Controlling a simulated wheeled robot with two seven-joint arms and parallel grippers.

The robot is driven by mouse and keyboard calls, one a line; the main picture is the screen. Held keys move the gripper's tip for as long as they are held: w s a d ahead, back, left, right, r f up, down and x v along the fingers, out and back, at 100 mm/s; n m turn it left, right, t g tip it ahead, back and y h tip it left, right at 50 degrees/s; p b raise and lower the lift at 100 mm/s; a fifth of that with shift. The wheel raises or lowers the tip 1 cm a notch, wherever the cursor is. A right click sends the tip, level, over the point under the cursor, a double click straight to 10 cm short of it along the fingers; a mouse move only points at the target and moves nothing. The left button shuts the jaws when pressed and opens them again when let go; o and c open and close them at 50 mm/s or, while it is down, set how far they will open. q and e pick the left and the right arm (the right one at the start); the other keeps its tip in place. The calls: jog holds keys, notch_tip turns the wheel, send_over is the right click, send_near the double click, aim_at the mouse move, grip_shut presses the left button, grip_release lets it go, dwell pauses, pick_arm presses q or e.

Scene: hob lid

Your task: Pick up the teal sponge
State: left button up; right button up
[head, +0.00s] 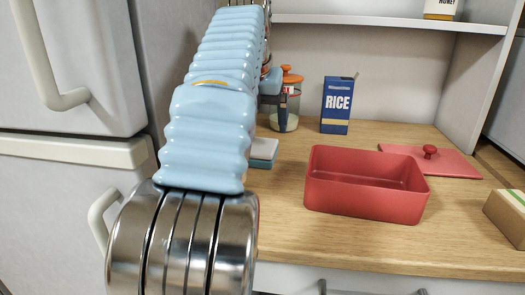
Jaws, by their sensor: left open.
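The teal sponge (263,161) lies on the wooden counter in the head view, with a pale upper layer and a teal lower layer. Its left part is hidden behind my light-blue left arm. My left gripper (284,116) is partly in view beyond the arm, above and behind the sponge in the picture. Its dark fingers point down in front of a glass jar and are open. It is apart from the sponge in the picture and I see nothing held. My right gripper is not in view.
The glass jar (291,121) with an orange lid stands at the back. A blue rice box (336,105) stands right of it. An open red container (367,200) stands in front of its flat red lid (451,164). A cardboard box (507,217) is at the right edge.

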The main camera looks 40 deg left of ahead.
aim_at(263, 145)
pick_arm(q)
jog(key=x, duration=0.7)
jog(key=shift+d+f, duration=0.15)
jog(key=shift+f, duration=0.3)
jog(key=c, duration=1)
jog(key=shift+c, duration=0.2)
jog(key=shift+r, duration=0.15)
jog(key=shift+r, duration=0.6)
jog(key=s+d+r, duration=0.3)
jog(key=s+r, duration=0.8)
jog(key=s, duration=0.2)
jog(key=shift+s+d+r, duration=0.2)
jog(key=shift+s+r, duration=0.1)
jog(key=shift+s, duration=0.05)
